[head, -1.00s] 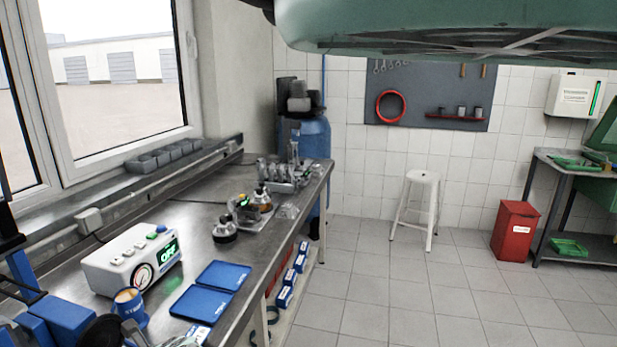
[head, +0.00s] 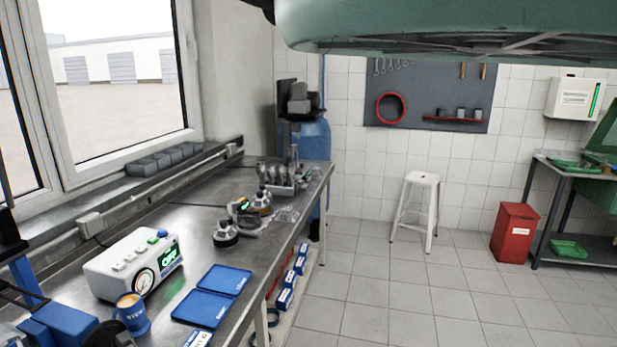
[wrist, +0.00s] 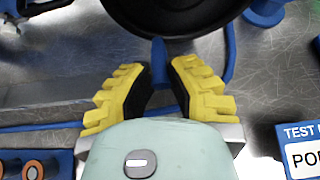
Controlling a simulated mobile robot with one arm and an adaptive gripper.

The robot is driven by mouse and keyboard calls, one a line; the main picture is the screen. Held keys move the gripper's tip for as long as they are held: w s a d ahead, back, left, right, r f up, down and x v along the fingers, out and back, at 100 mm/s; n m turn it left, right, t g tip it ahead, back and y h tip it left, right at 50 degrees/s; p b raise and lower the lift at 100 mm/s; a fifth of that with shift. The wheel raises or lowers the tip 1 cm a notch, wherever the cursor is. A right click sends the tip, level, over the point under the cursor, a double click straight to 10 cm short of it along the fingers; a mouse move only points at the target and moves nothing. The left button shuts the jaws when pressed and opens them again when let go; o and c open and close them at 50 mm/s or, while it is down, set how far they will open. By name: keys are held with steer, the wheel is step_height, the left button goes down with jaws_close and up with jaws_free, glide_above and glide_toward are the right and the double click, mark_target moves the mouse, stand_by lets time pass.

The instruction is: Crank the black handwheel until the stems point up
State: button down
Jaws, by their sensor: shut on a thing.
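The black handwheel (wrist: 180,20) fills the top middle of the wrist view, cut off by the upper edge. A dark round part at the lower left of the head view (head: 106,334) looks like the same wheel. Blue stand parts (head: 62,322) show beside the wheel in the head view. I cannot make out the stems in either view. My gripper is not visible in the head view.
Small engine parts (head: 226,236) are farther back. The floor right of the bench is open up to a white stool (head: 417,205).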

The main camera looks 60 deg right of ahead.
steer(key=shift+a, duration=0.15)
steer(key=shift+s+a+r+p, duration=0.2)
steer(key=shift+a+p, duration=0.15)
steer(key=shift+p, duration=0.15)
steer(key=shift+a+r+p, duration=0.3)
steer(key=shift+a+p, duration=0.05)
steer(key=shift+p, duration=0.2)
steer(key=shift+s+r, duration=0.1)
steer(key=shift+s+a+r+p, duration=0.1)
steer(key=shift+a+r+p, duration=0.2)
steer(key=shift+p, duration=0.25)
